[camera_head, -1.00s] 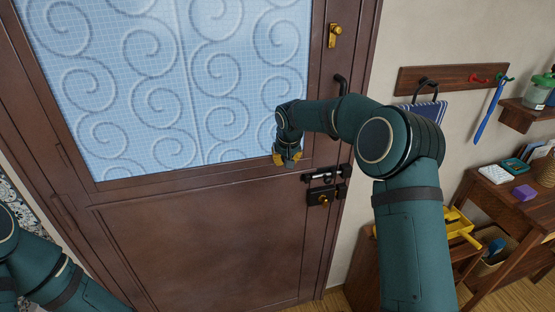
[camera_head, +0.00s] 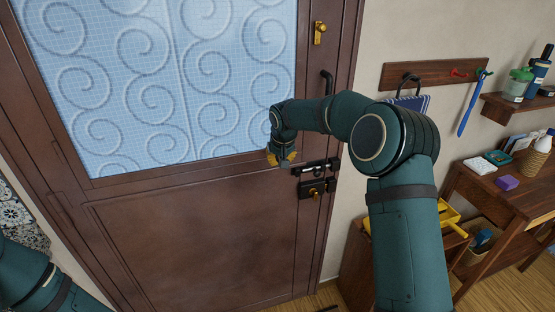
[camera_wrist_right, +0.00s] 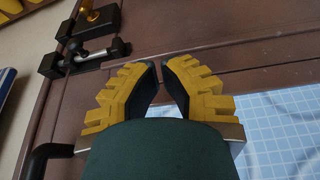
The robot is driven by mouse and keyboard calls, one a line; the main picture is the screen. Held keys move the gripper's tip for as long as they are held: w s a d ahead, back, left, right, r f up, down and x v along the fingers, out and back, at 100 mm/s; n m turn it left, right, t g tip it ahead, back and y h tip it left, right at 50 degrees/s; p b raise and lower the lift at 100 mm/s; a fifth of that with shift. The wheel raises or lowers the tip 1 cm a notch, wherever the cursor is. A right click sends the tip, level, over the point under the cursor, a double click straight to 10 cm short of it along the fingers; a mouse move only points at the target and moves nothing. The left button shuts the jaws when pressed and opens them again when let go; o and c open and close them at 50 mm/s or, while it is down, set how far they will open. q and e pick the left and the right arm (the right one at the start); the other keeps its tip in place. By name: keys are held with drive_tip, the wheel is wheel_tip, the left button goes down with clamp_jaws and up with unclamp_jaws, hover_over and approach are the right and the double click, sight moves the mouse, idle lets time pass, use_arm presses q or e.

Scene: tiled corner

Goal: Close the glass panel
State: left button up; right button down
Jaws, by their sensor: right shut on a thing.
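The glass panel (camera_head: 170,80) is pale blue with embossed swirls and a fine grid, in the upper half of a brown door (camera_head: 190,240). A corner of it shows in the wrist view (camera_wrist_right: 285,125). My right gripper (camera_head: 281,158) is at the panel's lower right corner, by the brown rail. In the wrist view its yellow and black fingertips (camera_wrist_right: 161,64) nearly meet; what they grip is hidden. A dark bolt latch (camera_head: 316,168) is just right of it. I cannot tell whether the panel is flush. Only my left arm's links show, at lower left.
A black handle (camera_head: 326,80) and a brass knob fitting (camera_head: 320,33) are on the door's right side. Right of it are a hook rack (camera_head: 430,73), a wall shelf (camera_head: 520,105) and a wooden desk (camera_head: 510,205) with small items. A yellow tray (camera_head: 450,217) stands behind my right arm.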

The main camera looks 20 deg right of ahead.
drive_tip(key=v, duration=1)
drive_tip(key=s+a+f+g+y+b, duration=0.1)
drive_tip(key=s+a+f, duration=0.2)
drive_tip(key=f, duration=0.6)
drive_tip(key=s+a+f+n+y, duration=0.1)
drive_tip(key=s+a+f, duration=0.2)
drive_tip(key=f, duration=0.5)
drive_tip(key=s+a+f+g+y+b, duration=0.1)
drive_tip(key=s+a+f, duration=0.3)
drive_tip(key=f, duration=0.5)
use_arm(q)
drive_tip(key=f+b, duration=0.1)
drive_tip(key=f, duration=0.3)
drive_tip(key=shift+s+d+b, duration=0.15)
drive_tip(key=shift+s+b, duration=0.05)
drive_tip(key=shift+b, duration=0.2)
use_arm(e)
drive_tip(key=s+a+f, duration=0.2)
drive_tip(key=s+f, duration=0.4)
drive_tip(key=s, duration=0.5)
drive_tip(key=s+a+f+m+y, duration=0.1)
drive_tip(key=s+a+f, duration=0.1)
drive_tip(key=s+f, duration=0.5)
drive_tip(key=s, duration=0.3)
drive_tip(key=shift+s+m+y, duration=0.3)
drive_tip(key=shift+s, duration=0.1)
use_arm(q)
drive_tip(key=shift+c, duration=0.3)
use_arm(e)
drive_tip(key=shift+a+f, duration=0.15)
